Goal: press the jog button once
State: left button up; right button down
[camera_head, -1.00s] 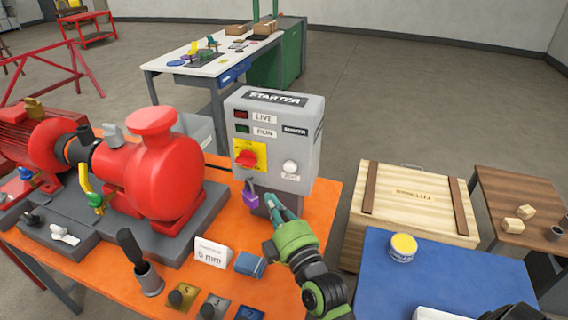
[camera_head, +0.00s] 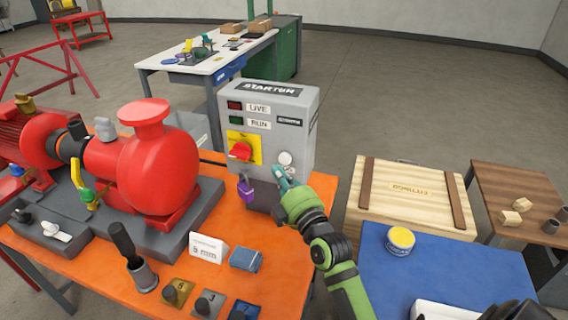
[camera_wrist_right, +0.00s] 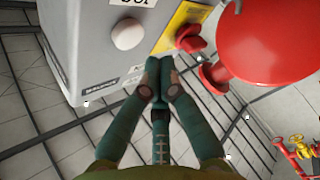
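The grey starter box (camera_head: 268,130) stands on the orange bench. The jog button is the round white button (camera_head: 286,158) at the lower right of its front face; my fingers cover the area just below it and its label. The button (camera_wrist_right: 127,33) also shows in the right wrist view. My right gripper (camera_head: 279,171) is shut and empty, fingertips just below the button; I cannot tell whether they touch the box. In the right wrist view the fingertips (camera_wrist_right: 159,62) are together, apart from the button. My left gripper is not in view.
A red rotary switch (camera_head: 240,151) on a yellow plate and a purple padlock (camera_head: 246,190) are left of my fingers. The red pump (camera_head: 150,165) stands further left. A wooden crate (camera_head: 385,205) and a blue table (camera_head: 455,275) are to the right.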

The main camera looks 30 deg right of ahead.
jog(key=shift+w+d, duration=0.4)
jog(key=shift+d, duration=0.1)
dwell(1.2)
jog(key=shift+w+d, duration=0.3)
jog(key=shift+w+d+r, duration=0.1)
jog(key=shift+w+d, duration=0.2)
jog(key=shift+d, duration=0.05)
dwell(0.7)
jog(key=shift+s+a, duration=0.1)
jog(key=shift+s+a+p, duration=0.4)
jog(key=shift+s+a, duration=0.1)
jog(key=shift+a, duration=0.05)
dwell(0.4)
